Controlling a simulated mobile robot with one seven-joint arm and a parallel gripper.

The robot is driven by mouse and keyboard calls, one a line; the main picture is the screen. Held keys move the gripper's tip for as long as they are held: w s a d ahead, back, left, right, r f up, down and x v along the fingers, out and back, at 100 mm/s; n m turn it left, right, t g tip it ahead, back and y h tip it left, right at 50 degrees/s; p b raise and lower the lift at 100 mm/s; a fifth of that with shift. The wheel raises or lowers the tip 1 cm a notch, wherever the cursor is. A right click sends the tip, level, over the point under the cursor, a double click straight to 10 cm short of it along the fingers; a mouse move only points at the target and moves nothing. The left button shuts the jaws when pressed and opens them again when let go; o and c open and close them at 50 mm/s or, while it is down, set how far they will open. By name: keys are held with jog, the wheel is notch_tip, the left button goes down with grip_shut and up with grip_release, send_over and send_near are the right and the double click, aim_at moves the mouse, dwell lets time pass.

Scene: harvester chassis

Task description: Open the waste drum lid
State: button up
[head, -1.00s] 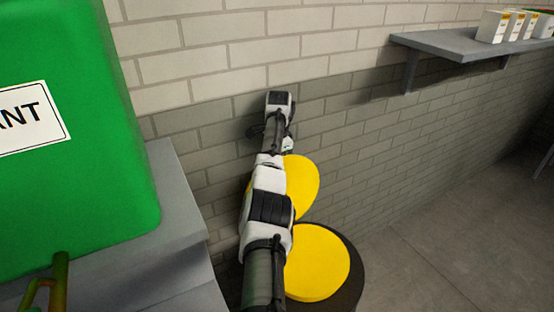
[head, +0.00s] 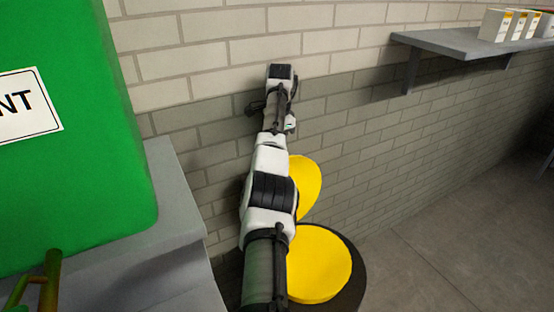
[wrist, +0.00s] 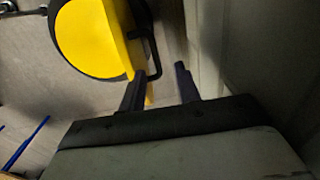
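The waste drum (head: 357,278) is dark and round, on the floor by the wall, partly hidden behind my arm. A flat yellow disc (head: 320,265) lies over its top. A second yellow disc, which looks like the raised lid (head: 308,185), stands steeply at the drum's wall side. In the wrist view the drum's yellow top (wrist: 90,35) has a black rim. The lid's yellow edge (wrist: 134,45) carries a black handle (wrist: 152,45). My gripper (wrist: 161,74) is open and empty, its left finger close to the lid's edge; I cannot tell if they touch. Its fingers are hidden in the head view.
A brick wall (head: 350,130) runs close behind the drum. A big green container (head: 70,180) stands on a grey stand (head: 175,190) at left. A wall shelf (head: 450,42) holds several white boxes (head: 495,25). The floor (head: 440,240) at right is clear.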

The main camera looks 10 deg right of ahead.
notch_tip(320, 180, up, 6)
jog(key=shift+s+r+p, duration=0.15)
jog(key=shift+s+p, duration=0.1)
jog(key=shift+p, duration=0.05)
jog(key=shift+d, duration=0.1)
